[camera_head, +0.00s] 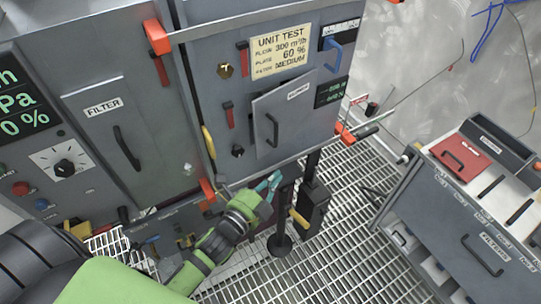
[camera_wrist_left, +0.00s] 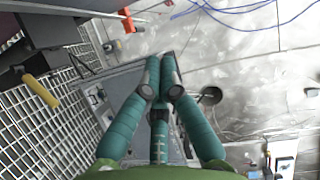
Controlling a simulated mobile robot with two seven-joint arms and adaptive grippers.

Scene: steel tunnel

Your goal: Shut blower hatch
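The blower hatch (camera_head: 294,112) is a small grey door with a label and a dark handle (camera_head: 272,130) on the grey unit's front. It stands ajar, its face tilted away from the panel around it. My left gripper (camera_head: 268,184), green with teal fingers, is below the hatch and apart from it, holding nothing. The hatch is not clearly seen there. My right gripper is not in view.
A closed filter door (camera_head: 112,130) is on the left of the unit. Orange-ended rails (camera_head: 158,37) jut out from the unit. A dark post with a yellow handle (camera_head: 299,218) stands near my left gripper. A grey cart (camera_head: 455,215) is at right, with grating floor (camera_head: 345,245) between.

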